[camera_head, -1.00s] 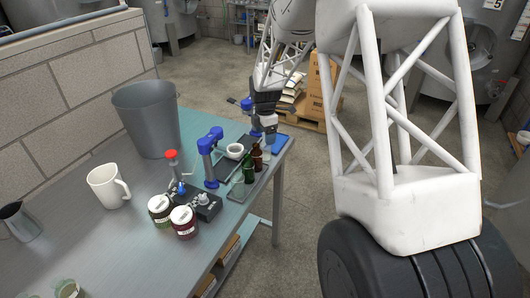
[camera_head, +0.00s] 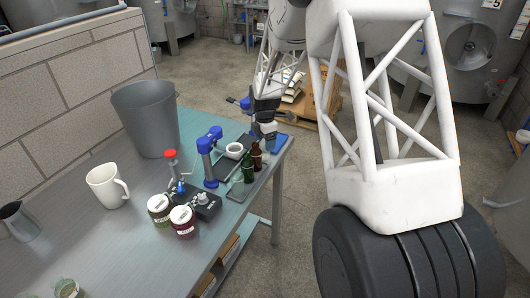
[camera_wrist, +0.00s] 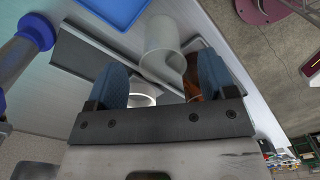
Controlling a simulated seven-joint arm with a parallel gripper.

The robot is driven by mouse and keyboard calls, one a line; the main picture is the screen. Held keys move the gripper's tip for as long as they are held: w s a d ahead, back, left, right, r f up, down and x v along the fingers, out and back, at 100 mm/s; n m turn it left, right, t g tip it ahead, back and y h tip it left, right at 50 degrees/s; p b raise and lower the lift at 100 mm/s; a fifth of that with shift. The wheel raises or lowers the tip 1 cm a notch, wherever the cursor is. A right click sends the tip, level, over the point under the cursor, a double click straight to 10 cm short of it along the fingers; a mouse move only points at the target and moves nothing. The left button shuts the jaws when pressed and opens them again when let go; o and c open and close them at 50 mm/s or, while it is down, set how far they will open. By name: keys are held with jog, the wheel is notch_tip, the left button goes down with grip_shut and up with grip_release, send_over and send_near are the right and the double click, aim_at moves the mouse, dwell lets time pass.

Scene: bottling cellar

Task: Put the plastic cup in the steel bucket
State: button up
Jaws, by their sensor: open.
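A pale, translucent plastic cup (camera_wrist: 163,45) is just beyond my fingertips in the wrist view, lying roughly across the gap between them. In the head view, a pale shape that looks like the cup (camera_head: 268,129) is at the far right end of the table, directly under my gripper (camera_head: 264,108). My gripper, seen also in the wrist view (camera_wrist: 161,70), is open with its two blue fingers apart. Whether the fingers are level with the cup I cannot tell. The grey steel bucket (camera_head: 148,118) stands upright at the back of the table, well to the left.
A blue tray (camera_wrist: 112,8), a white bowl (camera_head: 234,150), brown and green bottles (camera_head: 248,170) and a blue clamp-like stand (camera_head: 208,155) crowd the gripper's area. A white mug (camera_head: 107,185) and two jars (camera_head: 183,220) stand further left. A brick wall (camera_head: 75,85) is behind.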

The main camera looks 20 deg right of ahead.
jog(key=shift+f, duration=0.1)
jog(key=shift+s+f, duration=0.15)
jog(key=shift+f, duration=2.3)
jog(key=shift+c, duration=0.4)
jog(key=c, duration=1)
jog(key=shift+r, duration=0.15)
notch_tip(320, 180, up, 10)
jog(key=shift+f, duration=0.15)
